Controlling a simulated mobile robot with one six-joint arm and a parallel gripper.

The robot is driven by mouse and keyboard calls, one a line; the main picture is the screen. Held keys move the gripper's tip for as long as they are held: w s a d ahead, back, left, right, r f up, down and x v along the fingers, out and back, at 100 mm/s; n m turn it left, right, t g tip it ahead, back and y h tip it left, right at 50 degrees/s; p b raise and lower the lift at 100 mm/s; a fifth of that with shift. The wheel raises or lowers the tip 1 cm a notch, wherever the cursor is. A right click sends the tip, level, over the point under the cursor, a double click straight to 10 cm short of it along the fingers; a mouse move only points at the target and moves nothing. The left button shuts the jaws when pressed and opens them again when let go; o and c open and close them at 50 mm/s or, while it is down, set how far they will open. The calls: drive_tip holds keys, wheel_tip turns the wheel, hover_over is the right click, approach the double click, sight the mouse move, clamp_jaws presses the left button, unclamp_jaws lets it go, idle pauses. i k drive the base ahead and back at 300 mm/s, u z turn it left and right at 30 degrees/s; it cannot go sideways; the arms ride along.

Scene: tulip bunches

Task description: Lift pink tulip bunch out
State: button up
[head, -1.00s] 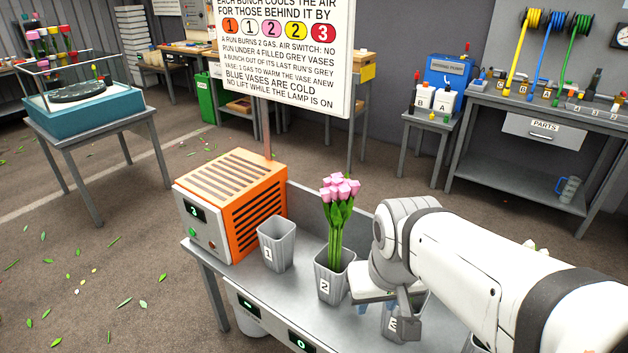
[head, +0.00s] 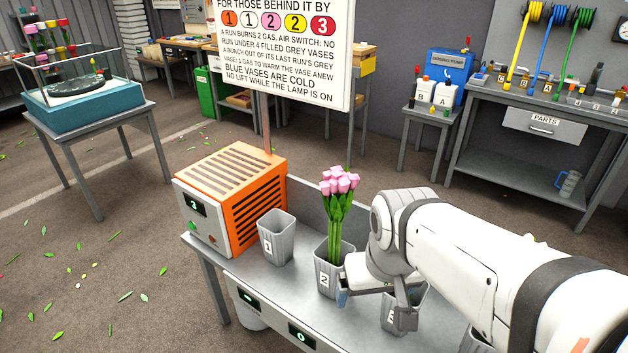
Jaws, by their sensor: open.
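The pink tulip bunch (head: 339,185) stands upright in the grey vase marked 2 (head: 326,275), its green stems rising out of the rim. My gripper (head: 372,298) is open and hangs low just right of vase 2, over the front side of the bench. One blue-tipped finger shows beside vase 2; the other finger is in front of a further grey vase (head: 391,322). I cannot tell whether the finger touches vase 2. My arm hides part of the bench and the vases to the right.
Vase 1 (head: 277,240) stands empty to the left of vase 2. An orange heater box (head: 238,200) showing 3 sits at the bench's left end. A sign (head: 285,60) rises behind it. The bench (head: 290,285) has small displays along its front.

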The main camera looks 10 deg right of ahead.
sight(339, 182)
drive_tip(key=z, duration=0.25)
drive_tip(key=k, duration=1.2)
drive_tip(key=u, duration=0.5)
drive_tip(key=i, duration=1)
drive_tip(key=u, duration=0.05)
